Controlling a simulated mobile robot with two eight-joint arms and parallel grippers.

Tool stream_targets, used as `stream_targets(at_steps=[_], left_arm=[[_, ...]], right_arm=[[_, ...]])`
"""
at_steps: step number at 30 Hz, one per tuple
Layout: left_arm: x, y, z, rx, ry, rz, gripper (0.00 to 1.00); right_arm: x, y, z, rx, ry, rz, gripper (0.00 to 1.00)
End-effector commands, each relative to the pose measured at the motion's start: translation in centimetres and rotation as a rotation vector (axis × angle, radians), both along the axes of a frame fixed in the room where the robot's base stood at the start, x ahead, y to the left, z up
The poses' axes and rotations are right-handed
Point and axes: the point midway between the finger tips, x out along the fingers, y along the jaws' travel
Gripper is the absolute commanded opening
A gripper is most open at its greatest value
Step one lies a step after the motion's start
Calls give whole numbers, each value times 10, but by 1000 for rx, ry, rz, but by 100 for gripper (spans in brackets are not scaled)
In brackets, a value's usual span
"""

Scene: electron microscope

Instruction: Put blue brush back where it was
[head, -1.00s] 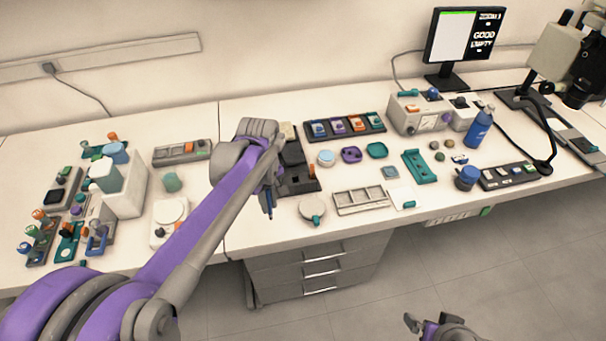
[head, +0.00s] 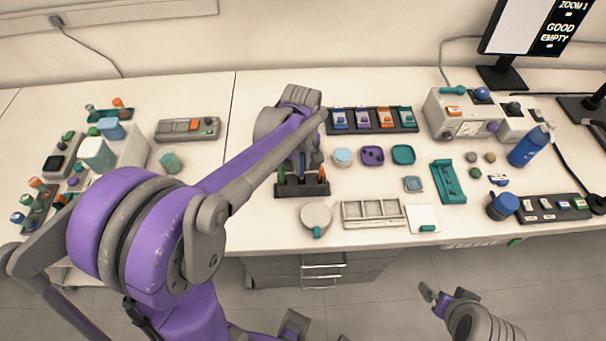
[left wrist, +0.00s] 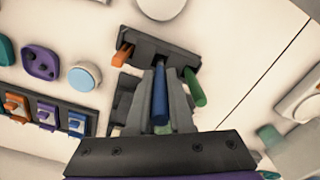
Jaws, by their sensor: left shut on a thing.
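My left gripper (left wrist: 161,100) is shut on the blue brush (left wrist: 160,92), whose blue handle shows between the two grey fingers. In the head view my left gripper (head: 299,160) is above the dark brush holder (head: 303,189), and the arm hides most of the brush. The holder also shows in the left wrist view (left wrist: 145,46), with an orange handle (left wrist: 122,55) and a green handle (left wrist: 194,87) on either side of the blue one. I cannot tell whether the blue brush's lower end is inside a slot. My right gripper (head: 436,298) is open and empty, in front of the bench.
A round grey-white dish (head: 316,217) and a compartment tray (head: 373,213) lie in front and to the right of the holder. A dark rack of coloured blocks (head: 372,120) is behind. A blue-lidded round tin (head: 343,157) stands right of the holder.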

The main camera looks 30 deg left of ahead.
Motion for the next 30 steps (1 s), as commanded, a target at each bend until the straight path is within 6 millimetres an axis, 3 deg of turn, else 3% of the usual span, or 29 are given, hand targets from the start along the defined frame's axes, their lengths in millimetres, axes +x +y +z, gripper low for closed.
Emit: stream_targets(at_steps=[10, 23, 24, 28, 30], left_arm=[[1, 0, -41, 0, 0, 0, 0], [0, 0, -49, 0, 0, 0, 0], [0, 0, -48, 0, 0, 0, 25], [0, 0, -47, 0, 0, 0, 49], [0, 0, -47, 0, 0, 0, 50]], right_arm=[[-1, 0, -4, 0, 2, 0, 100], [-2, 0, -8, 0, 4, 0, 100], [-2, 0, -7, 0, 4, 0, 100], [-2, 0, -7, 0, 3, 0, 100], [-2, 0, -7, 0, 3, 0, 100]])
